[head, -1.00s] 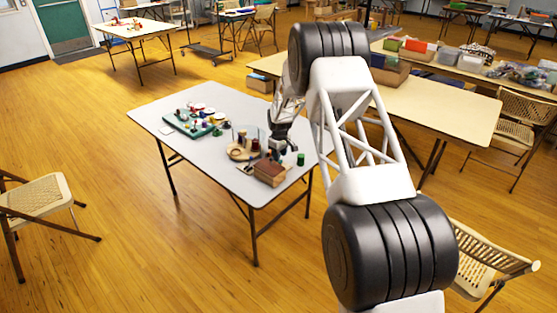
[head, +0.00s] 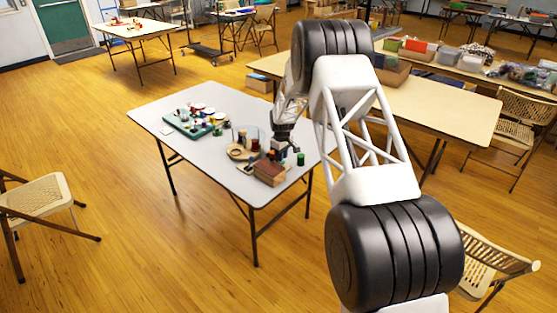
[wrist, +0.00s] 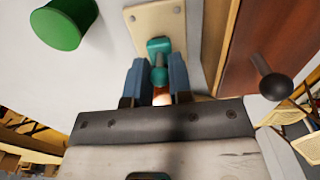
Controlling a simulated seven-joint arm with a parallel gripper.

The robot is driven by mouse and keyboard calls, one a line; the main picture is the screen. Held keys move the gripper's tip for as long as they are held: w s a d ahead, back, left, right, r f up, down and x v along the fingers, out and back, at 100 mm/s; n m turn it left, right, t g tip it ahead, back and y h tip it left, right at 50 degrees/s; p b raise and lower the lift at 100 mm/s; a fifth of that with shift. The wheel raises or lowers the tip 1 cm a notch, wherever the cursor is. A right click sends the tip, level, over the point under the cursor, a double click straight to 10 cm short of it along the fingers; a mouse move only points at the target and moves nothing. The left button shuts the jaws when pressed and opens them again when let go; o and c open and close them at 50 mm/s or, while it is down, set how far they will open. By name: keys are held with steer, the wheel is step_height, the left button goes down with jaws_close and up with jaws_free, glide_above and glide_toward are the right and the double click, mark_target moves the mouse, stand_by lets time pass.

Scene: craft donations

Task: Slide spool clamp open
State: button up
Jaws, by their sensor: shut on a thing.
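In the wrist view, the teal spool clamp (wrist: 159,48) sits on a cream plate (wrist: 142,22) with dark fasteners. My gripper (wrist: 157,80) has one blue-grey finger on each side of the clamp's teal knob and is shut on it. A pale round part shows behind the knob, between the fingers. In the head view, my gripper (head: 285,153) is low at the right part of the grey table (head: 215,165), beside a reddish-brown block (head: 269,173). The clamp is too small and covered to make out there.
A green spool (wrist: 62,24) stands left of the plate in the wrist view. A brown wooden panel with a dark ball knob (wrist: 277,86) is close on the right. A teal tray (head: 186,125) with several craft items lies at the table's left. The table's front left is clear.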

steer(key=shift+s+d, duration=0.65)
steer(key=o, duration=0.8)
steer(key=shift+c, duration=0.2)
steer(key=shift+r, duration=0.15)
step_height(320, 180, up, 7)
stand_by(0.4)
steer(key=shift+r, duration=0.1)
